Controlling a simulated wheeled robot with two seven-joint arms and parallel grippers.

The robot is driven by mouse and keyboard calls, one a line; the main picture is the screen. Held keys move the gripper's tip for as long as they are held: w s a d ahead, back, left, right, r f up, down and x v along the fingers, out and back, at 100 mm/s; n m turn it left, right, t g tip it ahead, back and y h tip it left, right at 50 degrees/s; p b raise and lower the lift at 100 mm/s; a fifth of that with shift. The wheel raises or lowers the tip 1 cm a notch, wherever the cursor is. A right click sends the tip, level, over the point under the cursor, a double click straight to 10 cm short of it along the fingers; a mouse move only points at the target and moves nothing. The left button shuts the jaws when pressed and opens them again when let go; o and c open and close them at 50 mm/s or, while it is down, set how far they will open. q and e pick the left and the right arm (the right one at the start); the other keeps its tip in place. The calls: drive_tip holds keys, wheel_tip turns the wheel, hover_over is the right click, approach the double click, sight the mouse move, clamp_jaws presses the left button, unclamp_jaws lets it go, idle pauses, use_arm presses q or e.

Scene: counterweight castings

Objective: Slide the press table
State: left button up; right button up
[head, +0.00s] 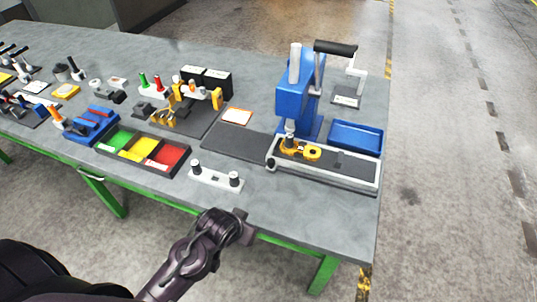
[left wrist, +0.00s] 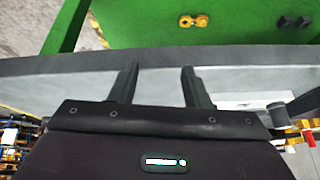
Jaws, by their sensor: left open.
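The blue press (head: 290,98) with a black-gripped lever stands at the right end of the bench. At its foot is the press table (head: 350,171), a long dark slide with pale edges. A yellow part (head: 312,152) sits on its left portion, below the ram. My left gripper (head: 245,228) is at the bench's front edge, left of and nearer than the press table, apart from it. In the left wrist view its two fingers (left wrist: 158,72) are spread with nothing between them. My right gripper is in neither view.
A white bar with two black knobs (head: 216,176) lies just behind my left gripper. A green-yellow-red tray (head: 143,150) is farther left. A blue tray (head: 355,138) sits behind the press table. Bare bench top (head: 290,205) lies in front of it.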

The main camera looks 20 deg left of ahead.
sight(269, 162)
use_arm(q)
drive_tip(key=w+r+t, duration=0.1)
drive_tip(key=w, duration=0.1)
drive_tip(key=w+r+t+p, duration=0.1)
drive_tip(key=w, duration=0.2)
drive_tip(key=w+r+t+h, duration=0.1)
drive_tip(key=w+t, duration=0.1)
drive_tip(key=w, duration=0.1)
drive_tip(key=shift+d+r, duration=0.1)
drive_tip(key=shift+r, duration=0.1)
drive_tip(key=w+t, duration=0.1)
drive_tip(key=w+r+t+h, duration=0.1)
drive_tip(key=w, duration=0.1)
drive_tip(key=w+a+r+m+p, duration=0.1)
drive_tip(key=shift+w+a+r+t+h, duration=0.1)
drive_tip(key=shift+w+t+h, duration=0.2)
drive_tip(key=shift+t+h, duration=0.1)
drive_tip(key=shift+w+a+r+h, duration=0.3)
drive_tip(key=shift+w+h, duration=0.2)
drive_tip(key=shift+w, duration=0.1)
drive_tip(key=shift+t, duration=0.3)
drive_tip(key=p+x, duration=0.2)
drive_tip(key=x, duration=0.5)
drive_tip(key=shift+w+d+f, duration=0.15)
drive_tip(key=shift+w+f, duration=0.05)
clamp_jaws()
